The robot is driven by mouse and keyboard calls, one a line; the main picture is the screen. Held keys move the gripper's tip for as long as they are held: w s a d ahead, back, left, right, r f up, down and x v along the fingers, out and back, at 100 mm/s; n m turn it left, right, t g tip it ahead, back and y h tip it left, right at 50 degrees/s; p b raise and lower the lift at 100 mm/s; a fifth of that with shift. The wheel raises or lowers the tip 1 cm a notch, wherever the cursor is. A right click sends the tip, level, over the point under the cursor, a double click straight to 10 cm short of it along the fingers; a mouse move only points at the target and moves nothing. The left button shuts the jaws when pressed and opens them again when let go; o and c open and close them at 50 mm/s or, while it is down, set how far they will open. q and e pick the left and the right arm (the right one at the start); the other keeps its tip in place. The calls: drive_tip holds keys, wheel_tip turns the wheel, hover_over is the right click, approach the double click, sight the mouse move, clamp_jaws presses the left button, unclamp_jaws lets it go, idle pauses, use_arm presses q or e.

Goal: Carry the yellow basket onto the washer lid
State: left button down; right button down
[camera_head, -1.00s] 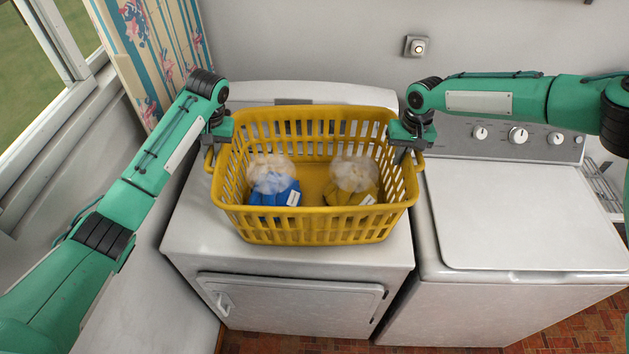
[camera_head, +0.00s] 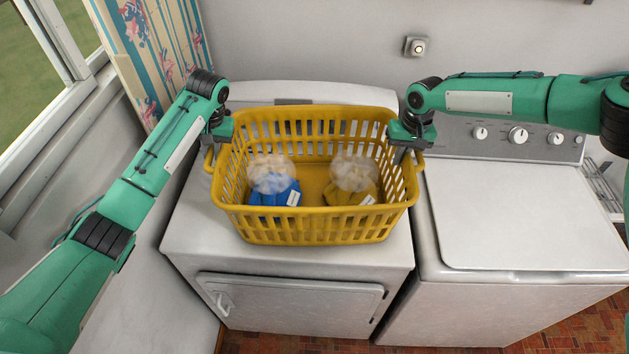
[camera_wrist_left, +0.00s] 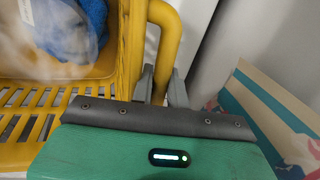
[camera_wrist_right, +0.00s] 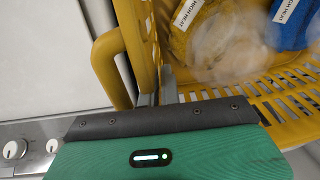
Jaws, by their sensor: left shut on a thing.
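The yellow basket (camera_head: 315,232) stands on top of the white front-door machine, tilt not evident. My left gripper (camera_head: 217,138) is at its left end; in the left wrist view its fingers (camera_wrist_left: 161,88) are shut around the yellow handle loop (camera_wrist_left: 166,35). My right gripper (camera_head: 404,143) is at the basket's right end. The washer lid (camera_head: 525,215), flat, white and bare, is to the right.
In the basket lie a blue bundle (camera_head: 275,193) and a yellow bundle (camera_head: 350,195), each with a cloudy top. The dryer (camera_head: 290,262) adjoins the washer, with a narrow gap. The washer's control panel (camera_head: 500,138) rises behind the lid. A patterned board (camera_head: 150,50) stands at left.

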use_arm(q)
drive_tip(key=shift+w+r, duration=0.1)
drive_tip(key=shift+r, duration=0.1)
use_arm(e)
drive_tip(key=shift+w+r, duration=0.1)
drive_tip(key=shift+r, duration=0.1)
